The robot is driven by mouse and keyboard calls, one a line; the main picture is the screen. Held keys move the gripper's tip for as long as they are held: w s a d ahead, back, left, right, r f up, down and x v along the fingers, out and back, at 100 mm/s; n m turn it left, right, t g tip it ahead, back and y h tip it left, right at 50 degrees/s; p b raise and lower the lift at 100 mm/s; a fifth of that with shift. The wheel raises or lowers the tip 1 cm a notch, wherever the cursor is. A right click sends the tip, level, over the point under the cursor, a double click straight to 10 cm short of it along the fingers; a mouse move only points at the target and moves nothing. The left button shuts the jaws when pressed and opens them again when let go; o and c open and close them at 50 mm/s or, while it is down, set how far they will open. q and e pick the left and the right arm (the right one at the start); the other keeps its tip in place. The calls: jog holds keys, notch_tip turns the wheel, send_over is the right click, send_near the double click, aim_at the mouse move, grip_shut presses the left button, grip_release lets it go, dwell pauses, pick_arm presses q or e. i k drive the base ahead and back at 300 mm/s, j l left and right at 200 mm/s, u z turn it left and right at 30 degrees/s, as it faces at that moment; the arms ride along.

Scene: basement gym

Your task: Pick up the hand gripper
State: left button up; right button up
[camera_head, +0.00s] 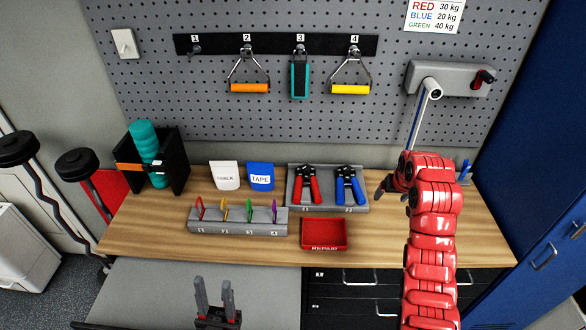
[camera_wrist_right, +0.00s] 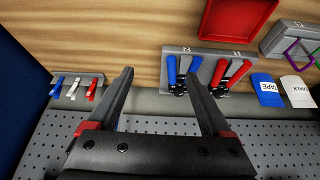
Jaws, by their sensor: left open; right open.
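Two hand grippers stand in a grey holder (camera_head: 328,207) on the bench: a red-handled one (camera_head: 307,184) and, to its right, a blue-handled one (camera_head: 349,186). In the right wrist view, the blue one (camera_wrist_right: 183,72) is partly behind one of my fingers, and the red one (camera_wrist_right: 229,74) lies further right. My right gripper (camera_head: 383,189) is open and empty, just right of the blue hand gripper; its spread fingers show in the right wrist view (camera_wrist_right: 160,75). My left gripper (camera_head: 208,290) is open and empty, low in front of the bench.
A red repair tray (camera_head: 324,246), a grey rack (camera_head: 238,228) with several coloured clips, chalk (camera_head: 225,176) and tape (camera_head: 261,176) packs share the bench. A pegboard (camera_head: 200,80) behind carries hung handles and a weight sign (camera_head: 435,15). Bare wood lies left of the rack.

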aim_at(302, 178)
jog(key=i+j, duration=0.25)
jog(key=j, duration=0.15)
jog(key=i+j, duration=0.25)
jog(key=j, duration=0.15)
jog(key=i+j, duration=0.25)
jog(key=j, duration=0.15)
